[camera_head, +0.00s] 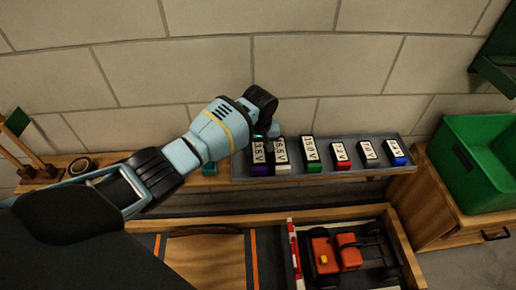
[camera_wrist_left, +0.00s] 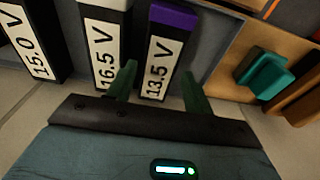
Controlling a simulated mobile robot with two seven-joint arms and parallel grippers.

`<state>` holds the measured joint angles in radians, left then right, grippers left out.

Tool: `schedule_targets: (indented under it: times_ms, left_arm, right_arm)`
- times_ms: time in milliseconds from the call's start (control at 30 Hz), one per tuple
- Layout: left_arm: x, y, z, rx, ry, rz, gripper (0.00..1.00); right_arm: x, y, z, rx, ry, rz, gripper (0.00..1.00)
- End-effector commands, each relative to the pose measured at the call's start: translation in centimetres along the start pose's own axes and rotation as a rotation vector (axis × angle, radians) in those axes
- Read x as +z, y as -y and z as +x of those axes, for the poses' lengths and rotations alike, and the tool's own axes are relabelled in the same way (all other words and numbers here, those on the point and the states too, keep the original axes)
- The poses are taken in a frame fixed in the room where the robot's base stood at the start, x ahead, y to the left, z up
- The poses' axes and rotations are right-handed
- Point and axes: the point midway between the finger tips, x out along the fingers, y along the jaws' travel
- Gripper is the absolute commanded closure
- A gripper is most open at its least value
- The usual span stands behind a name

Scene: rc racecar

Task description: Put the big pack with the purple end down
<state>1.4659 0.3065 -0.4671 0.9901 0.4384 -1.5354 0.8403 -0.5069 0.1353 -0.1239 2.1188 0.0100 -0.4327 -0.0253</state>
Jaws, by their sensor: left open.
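The big pack with the purple end (camera_head: 260,172) lies at the left end of a grey tray (camera_head: 330,173). In the left wrist view it is the black pack (camera_wrist_left: 172,45) labelled 13.5 V, purple end away from me. My left gripper (camera_head: 268,128) is at the pack's wall-side end. In the left wrist view its open green fingers (camera_wrist_left: 159,72) are on either side of the pack's near part; I cannot tell whether they touch it. The left finger reaches close to the white-ended 16.5 V pack (camera_wrist_left: 104,45). My right gripper is not in view.
Beside these lie a green-ended 15.0 V pack (camera_head: 311,153) and several smaller packs. A teal object (camera_wrist_left: 265,74) stands left of the tray in the head view. A red car (camera_head: 335,252) is in front, a green bin (camera_head: 450,150) at right. The brick wall is close behind.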

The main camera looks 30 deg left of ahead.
Motion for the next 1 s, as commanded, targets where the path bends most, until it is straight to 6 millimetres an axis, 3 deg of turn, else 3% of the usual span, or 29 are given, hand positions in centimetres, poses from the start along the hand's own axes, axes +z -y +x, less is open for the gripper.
schedule_targets:
  times_ms: [33,200,433,633,1000]
  left_arm:
    - [-0.1,-0.1,-1.7,0.005,-0.004,0.000,0.49]
    - [-0.1,-0.1,-5.3,0.006,-0.005,0.000,0.49]
    - [-0.1,-0.1,-8.8,0.004,-0.003,0.000,0.49]
    - [0.0,0.0,-10.1,0.002,-0.001,-0.001,0.49]
    - [0.0,0.0,-10.1,0.001,0.000,-0.001,0.49]
  right_arm:
    - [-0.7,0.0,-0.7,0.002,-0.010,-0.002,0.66]
    - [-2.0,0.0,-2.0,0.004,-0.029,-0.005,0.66]
    - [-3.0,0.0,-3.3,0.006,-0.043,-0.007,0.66]
    - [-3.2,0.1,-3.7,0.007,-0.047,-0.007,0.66]
    - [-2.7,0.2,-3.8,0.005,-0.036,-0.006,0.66]
